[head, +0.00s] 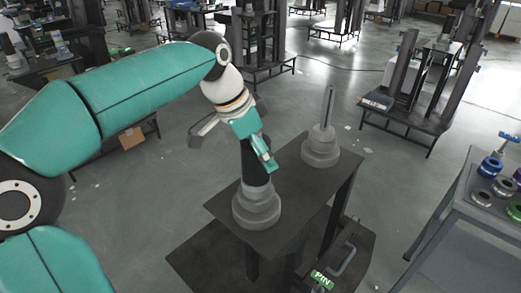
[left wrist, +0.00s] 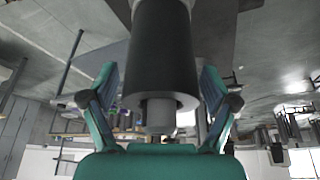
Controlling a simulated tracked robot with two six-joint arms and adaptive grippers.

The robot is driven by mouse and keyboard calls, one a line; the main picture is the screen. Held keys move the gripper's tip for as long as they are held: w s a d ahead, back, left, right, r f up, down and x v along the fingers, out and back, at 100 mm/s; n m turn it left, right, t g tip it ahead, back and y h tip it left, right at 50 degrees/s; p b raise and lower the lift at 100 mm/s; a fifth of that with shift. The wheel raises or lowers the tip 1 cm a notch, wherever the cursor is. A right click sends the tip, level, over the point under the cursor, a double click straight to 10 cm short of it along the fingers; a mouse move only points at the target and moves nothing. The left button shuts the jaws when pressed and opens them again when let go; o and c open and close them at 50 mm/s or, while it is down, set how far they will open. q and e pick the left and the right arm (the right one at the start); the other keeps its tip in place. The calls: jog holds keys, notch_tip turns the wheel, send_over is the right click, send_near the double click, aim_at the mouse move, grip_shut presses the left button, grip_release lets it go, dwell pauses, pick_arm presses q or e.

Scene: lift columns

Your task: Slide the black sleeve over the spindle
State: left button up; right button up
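The black sleeve (head: 256,168) stands upright on a stepped grey base (head: 257,207) at the near end of a dark table. In the left wrist view, which is upside down, the black sleeve (left wrist: 162,55) is around the grey spindle, whose end (left wrist: 160,115) shows out of the sleeve's opening. My left gripper (head: 264,152) is beside the sleeve's upper part. In the wrist view its teal fingers (left wrist: 160,85) are spread on either side of the sleeve, with gaps showing. A second grey spindle (head: 328,108), bare, stands at the table's far end. My right gripper is not in view.
The dark table (head: 290,190) has bare space between the two bases. A grey side table (head: 450,245) with coloured rings stands at right. A green PIN label (head: 322,280) and a curved handle (head: 345,260) are low in front. Racks stand behind on open floor.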

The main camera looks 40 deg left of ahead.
pick_arm(q)
jog(key=shift+f, duration=0.1)
jog(key=v, duration=1.2)
jog(key=shift+w, duration=0.1)
dwell(0.4)
